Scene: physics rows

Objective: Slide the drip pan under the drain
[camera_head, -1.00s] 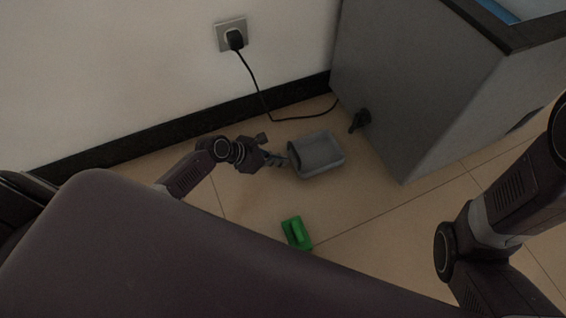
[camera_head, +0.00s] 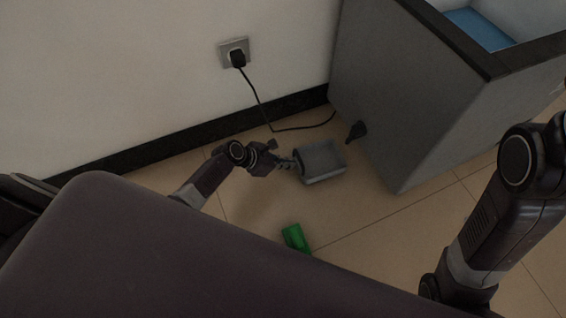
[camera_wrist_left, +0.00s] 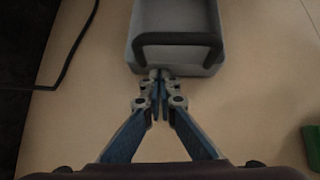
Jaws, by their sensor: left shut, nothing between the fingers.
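The grey drip pan (camera_head: 322,163) lies on the tiled floor, left of the grey cabinet. The black drain spout (camera_head: 357,130) sticks out low on the cabinet's left side, to the right of the pan and apart from it. My left gripper (camera_head: 290,163) is shut and empty at the pan's left end. In the left wrist view the gripper (camera_wrist_left: 159,78) has its fingertips together at the near edge of the pan (camera_wrist_left: 178,65), by its dark handle (camera_wrist_left: 180,39). I cannot tell whether they touch. My right gripper is out of view.
The grey cabinet (camera_head: 410,110) holds a blue surface at its open top. A black cord (camera_head: 262,100) runs from the wall socket (camera_head: 233,50) along the floor behind the pan. A green object (camera_head: 295,238) lies on the floor in front. Floor between pan and cabinet is clear.

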